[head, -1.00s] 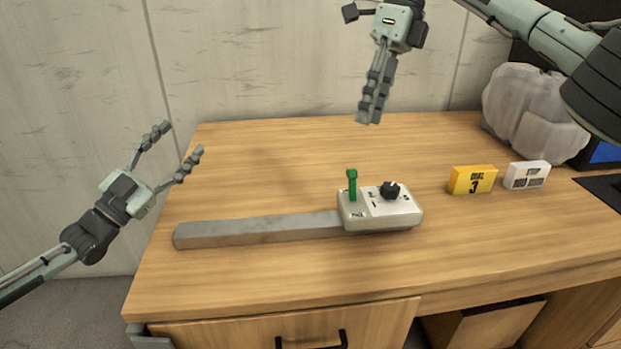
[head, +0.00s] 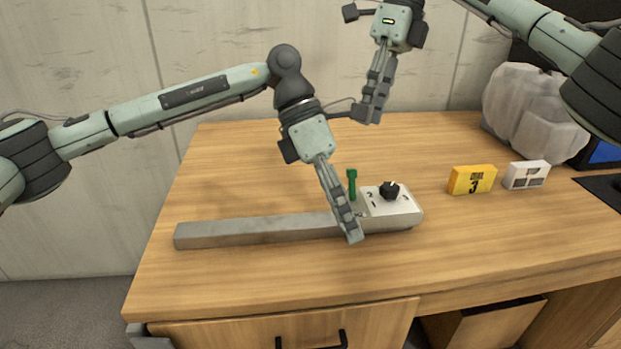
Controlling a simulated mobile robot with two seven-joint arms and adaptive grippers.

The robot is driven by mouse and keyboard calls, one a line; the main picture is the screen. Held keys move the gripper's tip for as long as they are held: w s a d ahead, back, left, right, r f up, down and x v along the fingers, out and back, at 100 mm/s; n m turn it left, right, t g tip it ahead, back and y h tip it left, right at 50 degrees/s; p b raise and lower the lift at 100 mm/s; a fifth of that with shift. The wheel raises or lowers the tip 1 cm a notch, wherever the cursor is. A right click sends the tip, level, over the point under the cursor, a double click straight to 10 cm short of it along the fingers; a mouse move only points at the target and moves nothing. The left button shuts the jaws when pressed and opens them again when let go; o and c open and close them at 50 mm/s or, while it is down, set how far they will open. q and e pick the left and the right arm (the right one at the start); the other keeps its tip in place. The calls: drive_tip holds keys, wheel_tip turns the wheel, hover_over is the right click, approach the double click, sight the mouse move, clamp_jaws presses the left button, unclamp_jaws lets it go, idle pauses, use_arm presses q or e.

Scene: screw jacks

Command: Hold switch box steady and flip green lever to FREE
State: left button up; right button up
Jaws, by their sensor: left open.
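The switch box (head: 405,209) is a pale box with a black knob (head: 390,190) and an upright green lever (head: 352,184). It sits at the right end of a long grey bar (head: 255,230) on the desk. My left gripper (head: 353,238) is open, seen edge-on, pointing down at the box's left end and covering part of it. I cannot tell whether it touches the box. My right gripper (head: 368,118) hangs above the back of the desk, clear of the box. Its fingers overlap in this view, so its opening cannot be judged.
A yellow marker with a 3 (head: 472,180) and a small white block (head: 526,175) stand right of the box. A translucent wrapped bundle (head: 535,110) is at the back right. The wooden desk (head: 230,285) is clear in front.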

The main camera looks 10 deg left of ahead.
sight(310, 220)
use_arm(q)
drive_tip(key=w+a+t+y, duration=0.1)
drive_tip(key=w+a, duration=0.1)
drive_tip(key=w+a+r+t+y, duration=0.1)
drive_tip(key=w+a+y, duration=0.1)
drive_tip(key=w+a+t+y, duration=0.1)
drive_tip(key=w+a+y, duration=0.1)
drive_tip(key=shift+w+r+m+t, duration=0.2)
drive_tip(key=shift+w+m+t, duration=0.1)
drive_tip(key=shift+t, duration=0.1)
drive_tip(key=shift+w+f, duration=0.15)
drive_tip(key=shift+f, duration=0.05)
wheel_tip(310, 220, down, 7)
drive_tip(key=shift+f, duration=0.15)
drive_tip(key=shift+c, duration=0.5)
